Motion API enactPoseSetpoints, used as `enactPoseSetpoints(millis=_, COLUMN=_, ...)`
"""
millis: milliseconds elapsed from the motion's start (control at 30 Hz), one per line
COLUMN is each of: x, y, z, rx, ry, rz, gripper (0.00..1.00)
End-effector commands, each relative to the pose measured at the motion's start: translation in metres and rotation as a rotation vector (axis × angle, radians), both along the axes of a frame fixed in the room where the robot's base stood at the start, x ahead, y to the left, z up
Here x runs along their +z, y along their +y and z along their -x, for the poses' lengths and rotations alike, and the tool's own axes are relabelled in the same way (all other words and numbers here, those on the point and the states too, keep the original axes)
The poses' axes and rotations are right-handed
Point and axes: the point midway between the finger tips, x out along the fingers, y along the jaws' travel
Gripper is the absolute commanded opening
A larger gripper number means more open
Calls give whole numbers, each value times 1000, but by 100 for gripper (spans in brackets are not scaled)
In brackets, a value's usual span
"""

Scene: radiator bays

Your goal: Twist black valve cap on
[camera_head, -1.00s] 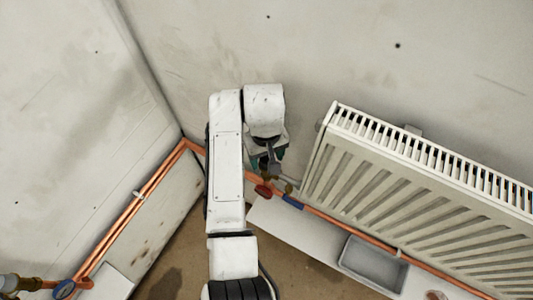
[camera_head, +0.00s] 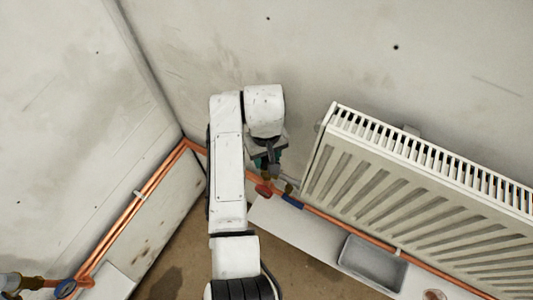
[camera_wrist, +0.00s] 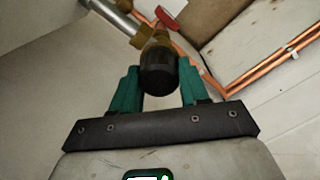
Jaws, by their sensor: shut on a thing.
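The black valve cap (camera_wrist: 158,72) sits between the two green fingers of my gripper (camera_wrist: 160,88) in the wrist view. The fingers are shut on it from both sides. The cap lines up with the end of the brass valve (camera_wrist: 152,38) and appears to meet it; how far it is threaded cannot be told. In the head view my gripper (camera_head: 268,162) is beside the left end of the radiator (camera_head: 410,190), and the cap is hidden there by my arm and gripper.
A red handle (camera_head: 263,190) and a blue handle (camera_head: 292,201) sit on the copper pipes (camera_head: 340,222) near the valve. A grey tray (camera_head: 373,264) rests on the white ledge below the radiator. Walls meet in a corner left of my arm.

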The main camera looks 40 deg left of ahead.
Motion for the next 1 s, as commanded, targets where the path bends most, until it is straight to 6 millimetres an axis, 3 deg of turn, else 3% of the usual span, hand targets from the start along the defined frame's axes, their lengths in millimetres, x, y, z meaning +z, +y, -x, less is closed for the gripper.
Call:
enactPoseSetpoints(millis=333, x=-3, y=-2, z=1, rx=-76, ry=5, rz=3, gripper=16)
enactPoseSetpoints(millis=1000, x=-4, y=-5, z=0, rx=-916, ry=8, rz=6, gripper=16)
